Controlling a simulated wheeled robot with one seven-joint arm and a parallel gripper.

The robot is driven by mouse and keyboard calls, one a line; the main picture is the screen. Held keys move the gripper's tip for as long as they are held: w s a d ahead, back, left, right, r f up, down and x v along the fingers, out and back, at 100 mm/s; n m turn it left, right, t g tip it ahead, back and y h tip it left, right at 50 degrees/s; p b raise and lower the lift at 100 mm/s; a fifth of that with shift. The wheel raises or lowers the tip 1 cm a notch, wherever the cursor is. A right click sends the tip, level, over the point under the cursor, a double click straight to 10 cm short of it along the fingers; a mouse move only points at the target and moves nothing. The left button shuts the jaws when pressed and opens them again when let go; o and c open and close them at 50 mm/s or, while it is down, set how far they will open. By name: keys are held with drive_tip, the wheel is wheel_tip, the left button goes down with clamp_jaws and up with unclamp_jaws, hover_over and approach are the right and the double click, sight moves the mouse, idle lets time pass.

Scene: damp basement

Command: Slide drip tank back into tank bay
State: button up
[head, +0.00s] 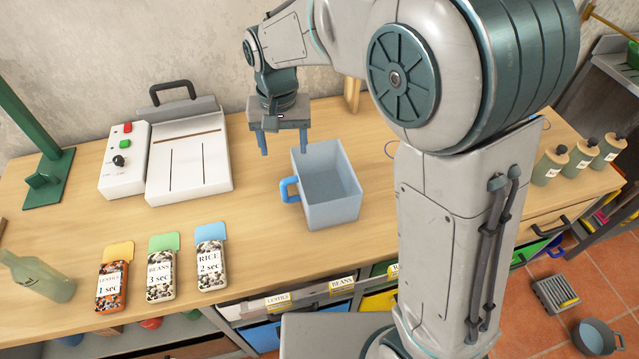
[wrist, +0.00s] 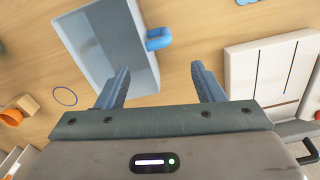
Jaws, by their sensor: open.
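The drip tank, a pale grey-blue open-topped box (head: 333,213), stands upright on the wooden bench in the head view. Its bright blue handle (head: 288,190) sticks out on the left side. The tank (wrist: 77,50) also shows at the upper left of the wrist view, with its handle (wrist: 159,39) between and beyond my fingertips. It looks empty. My gripper (head: 284,151) is open and empty, pointing down above the bench, behind and left of the tank. Its two fingers (wrist: 159,70) are apart and hold nothing. I cannot make out a tank bay in either view.
A white sealer-like machine (head: 189,160) stands left of my gripper. Labelled packs of lentils (head: 112,284), beans (head: 161,275) and rice (head: 211,264) and a glass bottle (head: 38,278) lie in front. Bare bench surrounds the tank's left.

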sight(287, 179)
wheel_tip(287, 179, down, 14)
drive_tip(key=shift+r+p, duration=0.15)
drive_tip(key=shift+p, duration=0.7)
drive_tip(key=c, duration=1.3)
drive_tip(key=shift+w+a+r, duration=0.1)
drive_tip(key=shift+r, duration=0.05)
